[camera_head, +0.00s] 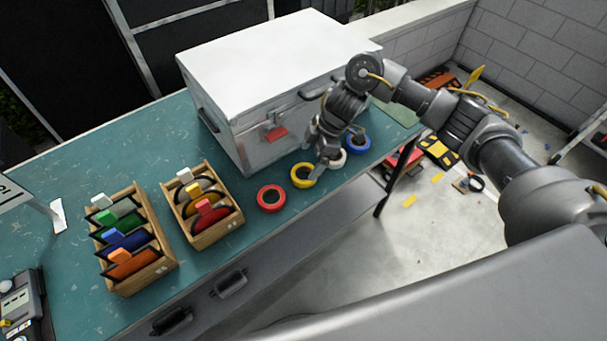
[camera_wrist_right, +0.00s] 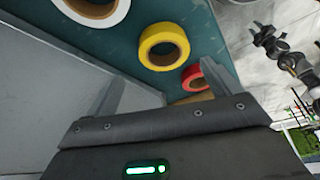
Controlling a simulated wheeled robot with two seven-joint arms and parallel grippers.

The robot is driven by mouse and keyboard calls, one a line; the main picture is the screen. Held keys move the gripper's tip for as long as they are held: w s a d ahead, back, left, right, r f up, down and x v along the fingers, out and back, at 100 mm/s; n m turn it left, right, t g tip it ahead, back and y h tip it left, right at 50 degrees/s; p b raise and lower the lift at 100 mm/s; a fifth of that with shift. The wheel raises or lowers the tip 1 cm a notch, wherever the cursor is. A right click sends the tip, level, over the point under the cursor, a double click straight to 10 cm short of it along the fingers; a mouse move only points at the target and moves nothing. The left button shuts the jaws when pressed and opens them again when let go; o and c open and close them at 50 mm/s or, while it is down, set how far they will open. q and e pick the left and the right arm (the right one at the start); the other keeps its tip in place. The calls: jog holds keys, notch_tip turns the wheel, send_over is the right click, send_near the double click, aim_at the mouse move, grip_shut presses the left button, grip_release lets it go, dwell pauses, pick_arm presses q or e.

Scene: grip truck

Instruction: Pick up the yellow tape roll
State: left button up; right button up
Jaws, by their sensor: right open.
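The yellow tape roll (camera_head: 303,176) lies flat on the teal table, between the red tape roll (camera_head: 270,198) and the white tape roll (camera_head: 338,158). My right gripper (camera_head: 326,160) is just above and to the right of the yellow roll, close to the metal case. In the right wrist view, the yellow roll (camera_wrist_right: 164,46) sits beyond the two spread fingers of my right gripper (camera_wrist_right: 162,95), with nothing between them. The white roll (camera_wrist_right: 95,8) is at the top left there and the red roll (camera_wrist_right: 195,78) at the right. My left gripper is not seen.
A large metal case (camera_head: 270,75) stands right behind the rolls. A blue tape roll (camera_head: 357,143) lies near the table's right end. The table's front edge is close to the rolls.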

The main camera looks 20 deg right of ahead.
aim_at(306, 178)
jog(key=shift+s, duration=0.1)
jog(key=shift+s+f, duration=0.15)
jog(key=shift+f, duration=0.15)
jog(key=p+x, duration=0.1)
jog(key=x, duration=0.2)
jog(key=shift+s+a+f, duration=0.1)
jog(key=shift+s+f, duration=0.05)
jog(key=shift+f, duration=0.15)
jog(key=shift+a+f, duration=0.15)
jog(key=shift+f, duration=0.25)
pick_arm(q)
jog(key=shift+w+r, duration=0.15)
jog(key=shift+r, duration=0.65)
pick_arm(e)
jog(key=c, duration=1.1)
jog(key=shift+r, duration=0.1)
